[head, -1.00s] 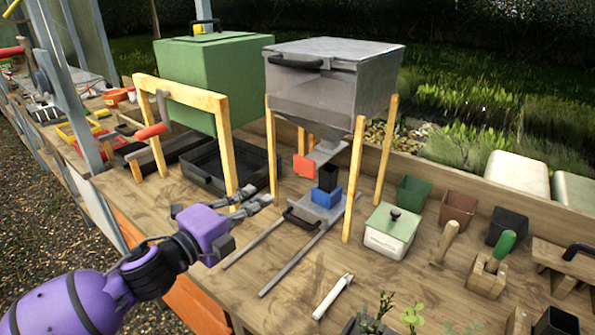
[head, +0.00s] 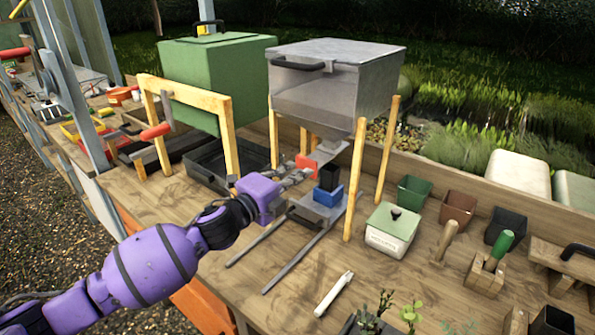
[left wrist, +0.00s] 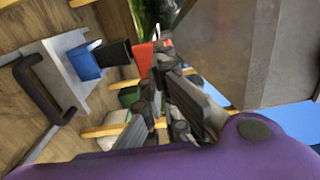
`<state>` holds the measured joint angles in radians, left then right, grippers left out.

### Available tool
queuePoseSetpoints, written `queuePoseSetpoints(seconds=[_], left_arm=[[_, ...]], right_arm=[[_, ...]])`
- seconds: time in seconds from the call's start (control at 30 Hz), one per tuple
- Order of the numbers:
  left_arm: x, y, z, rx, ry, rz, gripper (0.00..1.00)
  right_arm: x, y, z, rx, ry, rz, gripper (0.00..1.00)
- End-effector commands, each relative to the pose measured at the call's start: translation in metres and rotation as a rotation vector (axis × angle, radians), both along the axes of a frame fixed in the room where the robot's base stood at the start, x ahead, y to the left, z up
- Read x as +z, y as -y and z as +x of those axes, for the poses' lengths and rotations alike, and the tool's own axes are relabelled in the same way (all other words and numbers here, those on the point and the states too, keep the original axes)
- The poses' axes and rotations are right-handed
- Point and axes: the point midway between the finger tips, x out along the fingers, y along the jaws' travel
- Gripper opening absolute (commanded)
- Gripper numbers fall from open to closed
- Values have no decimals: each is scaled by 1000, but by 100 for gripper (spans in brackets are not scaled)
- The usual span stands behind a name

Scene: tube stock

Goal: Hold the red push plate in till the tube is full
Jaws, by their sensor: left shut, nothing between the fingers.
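The red push plate (head: 308,163) hangs below the grey metal hopper (head: 330,90), at the front of its chute. My left gripper (head: 302,174) is shut and empty, with its fingertips right at the plate. In the left wrist view the red plate (left wrist: 143,60) is just beyond the fingertips (left wrist: 158,62); I cannot tell whether they touch it. The black square tube (head: 330,177) stands upright in a blue holder (head: 327,195) on a sliding tray with a black handle, below the chute. They also show in the left wrist view as a black tube (left wrist: 115,52) and blue holder (left wrist: 83,62). The tube's inside is hidden.
Wooden legs (head: 355,180) carry the hopper and stand near my gripper. A wooden frame (head: 230,140) and black tray (head: 203,165) are to the left. A white marker-like stick (head: 334,294) lies in front.

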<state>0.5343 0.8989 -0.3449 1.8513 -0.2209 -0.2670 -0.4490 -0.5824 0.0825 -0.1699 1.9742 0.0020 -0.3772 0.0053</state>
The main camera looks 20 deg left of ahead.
Motion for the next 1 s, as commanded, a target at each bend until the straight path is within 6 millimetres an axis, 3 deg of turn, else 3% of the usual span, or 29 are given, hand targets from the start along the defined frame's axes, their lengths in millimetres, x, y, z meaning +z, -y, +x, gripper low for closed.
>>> queuePoseSetpoints(seconds=[0.13, 0.53, 0.8, 1.0], left_arm=[[0, 4, 9, 0, -1, 0, 0], [-1, 4, 12, 0, -1, -1, 0], [-1, 14, 41, 1, -2, -2, 0], [0, 15, 43, 1, -1, -1, 0]], right_arm=[[0, -1, -1, 2, -1, 1, 18], [-1, 0, -3, 3, -6, -1, 18], [-3, 3, -4, 0, -7, -4, 18], [-2, 3, -4, -2, -6, -5, 18]])
